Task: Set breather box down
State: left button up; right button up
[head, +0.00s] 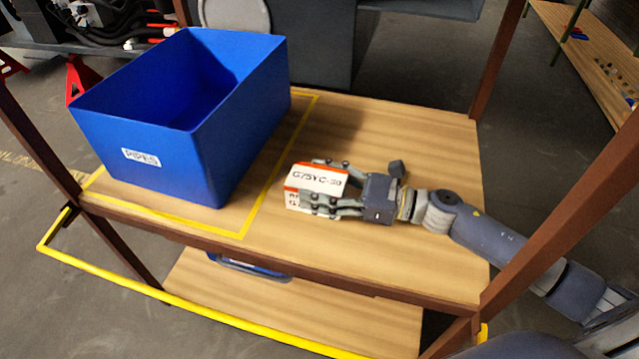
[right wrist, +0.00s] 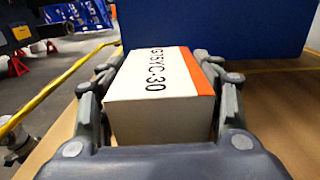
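The breather box (head: 313,181) is a small white carton with an orange stripe and the print "G75YC-30". My right gripper (head: 330,190) has its fingers on both sides of it. In the right wrist view the box (right wrist: 158,95) sits between the fingers of the right gripper (right wrist: 165,100), which look closed against its sides. The box is over the wooden shelf top (head: 400,140), just right of the yellow tape outline; whether it touches the wood is hard to tell. My left gripper is not in view.
A blue bin (head: 170,160) labelled "PIPES" stands inside the yellow tape outline (head: 262,190), left of the box. Brown posts (head: 497,60) rise at the shelf corners. A yellow rail (head: 190,303) runs along the front. Bare wood lies behind and in front of my right gripper.

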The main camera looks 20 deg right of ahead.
aim_at(345, 191)
jog(key=shift+o, duration=1.4)
jog(key=shift+r, duration=0.1)
jog(key=shift+s+d, duration=0.4)
jog(key=shift+d, duration=0.15)
jog(key=v, duration=0.9)
jog(key=shift+s+d, duration=0.1)
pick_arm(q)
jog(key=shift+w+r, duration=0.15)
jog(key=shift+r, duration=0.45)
pick_arm(e)
jog(key=shift+s+d, duration=0.4)
jog(key=shift+d, duration=0.15)
